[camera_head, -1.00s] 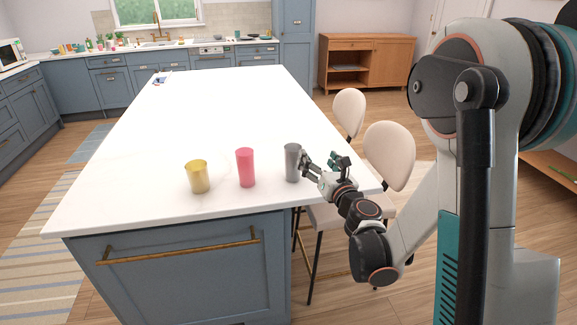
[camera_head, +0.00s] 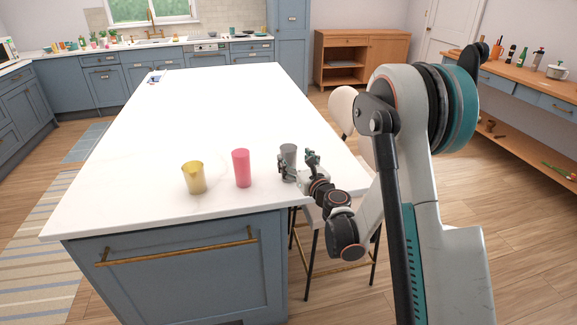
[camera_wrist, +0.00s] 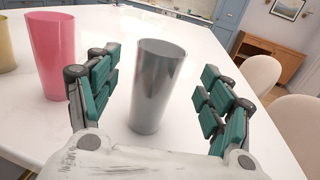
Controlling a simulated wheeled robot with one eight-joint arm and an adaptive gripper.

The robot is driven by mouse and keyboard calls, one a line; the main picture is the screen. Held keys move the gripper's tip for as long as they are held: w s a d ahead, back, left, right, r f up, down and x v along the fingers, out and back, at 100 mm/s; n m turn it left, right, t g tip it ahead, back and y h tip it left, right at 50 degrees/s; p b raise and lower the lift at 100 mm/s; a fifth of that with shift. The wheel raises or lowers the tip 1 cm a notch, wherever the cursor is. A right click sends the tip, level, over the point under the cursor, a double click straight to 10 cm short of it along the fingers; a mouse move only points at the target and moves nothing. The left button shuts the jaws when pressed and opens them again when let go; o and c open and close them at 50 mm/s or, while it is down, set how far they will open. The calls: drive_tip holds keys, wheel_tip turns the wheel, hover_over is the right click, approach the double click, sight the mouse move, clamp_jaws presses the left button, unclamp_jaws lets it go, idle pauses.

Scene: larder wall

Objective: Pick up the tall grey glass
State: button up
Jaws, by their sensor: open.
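The tall grey glass (camera_head: 289,153) stands upright on the white island top, at the right of a row of glasses. In the wrist view the grey glass (camera_wrist: 156,85) is in the middle, between the two spread fingers. My gripper (camera_head: 298,168) is open right at the glass, and its fingers hide the lower part of it in the head view. In the wrist view my gripper (camera_wrist: 158,92) has green-padded fingers on either side of the glass, with gaps showing, so they appear not to touch it.
A pink glass (camera_head: 241,168) stands left of the grey one, close to the left finger in the wrist view. A yellow glass (camera_head: 193,177) stands further left. Pale chairs (camera_head: 343,108) line the island's right edge. The white island top (camera_head: 200,110) behind the glasses is mostly clear.

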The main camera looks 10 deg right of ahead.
drive_tip(key=w, duration=0.1)
drive_tip(key=w+b, duration=0.1)
drive_tip(key=w, duration=0.1)
drive_tip(key=w+a, duration=0.1)
drive_tip(key=w, duration=0.1)
drive_tip(key=shift+r+b, duration=0.25)
drive_tip(key=shift+b, duration=0.05)
drive_tip(key=c, duration=1.7)
